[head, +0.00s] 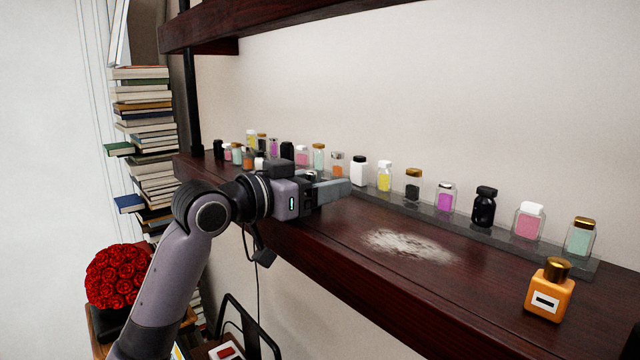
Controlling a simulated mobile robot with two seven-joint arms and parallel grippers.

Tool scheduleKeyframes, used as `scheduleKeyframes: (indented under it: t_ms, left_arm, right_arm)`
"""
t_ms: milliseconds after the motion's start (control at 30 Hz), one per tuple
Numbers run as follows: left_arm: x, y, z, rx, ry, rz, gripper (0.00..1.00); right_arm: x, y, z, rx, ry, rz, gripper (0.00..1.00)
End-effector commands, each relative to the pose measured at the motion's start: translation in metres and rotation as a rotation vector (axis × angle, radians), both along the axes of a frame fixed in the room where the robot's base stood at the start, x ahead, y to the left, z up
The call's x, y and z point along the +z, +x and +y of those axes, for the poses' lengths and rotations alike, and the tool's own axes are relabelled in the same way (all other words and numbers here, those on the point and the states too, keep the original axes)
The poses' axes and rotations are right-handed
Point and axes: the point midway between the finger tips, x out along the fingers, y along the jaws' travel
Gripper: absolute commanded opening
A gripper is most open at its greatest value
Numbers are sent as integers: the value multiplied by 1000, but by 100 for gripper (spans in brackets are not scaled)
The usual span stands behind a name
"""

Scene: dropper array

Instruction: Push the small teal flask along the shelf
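Several bottles with pale teal contents stand among the row on the dark wooden shelf (300,222). A teal flask with a gold cap (579,238) stands at the right end, another gold-capped teal one (319,157) is just behind my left gripper, and a small teal one (237,154) is near the far left end. I cannot tell which one the task means. My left gripper (345,188) is over the shelf, fingers pointing right, in front of the row. It is seen from the side, so its opening is unclear. My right gripper is out of view.
An orange bottle (549,290) with a gold cap stands at the front right. White powder (408,246) lies on the shelf's middle. A clear strip (500,241) bears the bottle row. Red roses (117,277) and stacked books (146,110) are at left.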

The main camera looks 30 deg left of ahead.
Motion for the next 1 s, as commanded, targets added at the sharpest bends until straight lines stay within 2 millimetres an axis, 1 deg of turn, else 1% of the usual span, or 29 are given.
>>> scheduleKeyframes:
  t_ms: [133,233,367,500,633,800,1000]
  left_arm:
    - [0,-1,0,0,0,0,65]
    - [-1,-7,3,2,1,0,65]
    - [-1,-25,9,3,5,-2,65]
    - [0,-46,17,2,4,-1,65]
    - [1,-61,22,1,2,-1,65]
    - [3,-67,24,0,-1,0,65]
    - [4,-67,24,0,-1,0,65]
  right_arm:
    - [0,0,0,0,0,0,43]
    - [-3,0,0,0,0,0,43]
    - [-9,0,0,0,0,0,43]
    - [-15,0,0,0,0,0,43]
    - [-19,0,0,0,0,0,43]
    - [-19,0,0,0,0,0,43]
    - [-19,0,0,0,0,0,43]
